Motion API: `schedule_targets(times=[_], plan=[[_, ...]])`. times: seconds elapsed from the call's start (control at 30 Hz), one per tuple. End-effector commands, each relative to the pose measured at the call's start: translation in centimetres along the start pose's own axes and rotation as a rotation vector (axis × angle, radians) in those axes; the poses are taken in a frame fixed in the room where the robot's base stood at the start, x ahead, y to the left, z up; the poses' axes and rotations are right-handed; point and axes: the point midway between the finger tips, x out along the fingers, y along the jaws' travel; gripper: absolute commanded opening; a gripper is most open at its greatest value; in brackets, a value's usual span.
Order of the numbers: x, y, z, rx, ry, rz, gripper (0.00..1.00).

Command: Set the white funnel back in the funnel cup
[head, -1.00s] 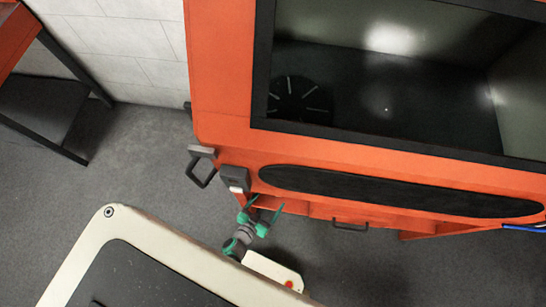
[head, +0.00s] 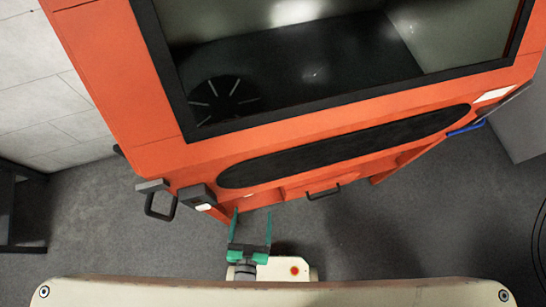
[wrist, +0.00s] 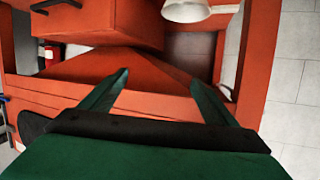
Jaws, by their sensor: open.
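A white, bell-shaped piece that looks like the funnel (wrist: 186,9) is at the top edge of the wrist view, partly cut off. It is beyond my fingertips, slightly to the right, and apart from them. I cannot make out the funnel cup in either view. My gripper (head: 252,213) has green fingers spread apart with nothing between them. In the head view it points at the orange machine's (head: 110,95) lower front. In the wrist view the gripper (wrist: 159,76) faces orange panels and a sloped orange surface.
The machine has a dark window (head: 300,75), a long black strip (head: 345,148) and a black drawer handle (head: 323,192). A grey block (head: 197,195) with a white end and another black handle (head: 160,206) stick out at its left.

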Motion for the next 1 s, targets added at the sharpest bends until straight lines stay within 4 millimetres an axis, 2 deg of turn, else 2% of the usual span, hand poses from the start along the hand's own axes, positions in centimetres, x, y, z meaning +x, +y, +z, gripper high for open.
schedule_targets(times=[0.03,0.2,0.3,0.4,0.57,1.0], plan=[[-1.6,1.0,-2.6,-0.01,0.008,-0.008,0.82],[-5.5,4.0,-11.2,-0.048,0.033,-0.034,0.82],[-7.0,5.0,-15.4,-0.073,0.044,-0.047,0.82],[-7.9,5.6,-18.5,-0.092,0.052,-0.057,0.82],[-8.5,5.7,-20.5,-0.104,0.057,-0.059,0.82],[-8.5,5.7,-20.6,-0.104,0.058,-0.06,0.82]])
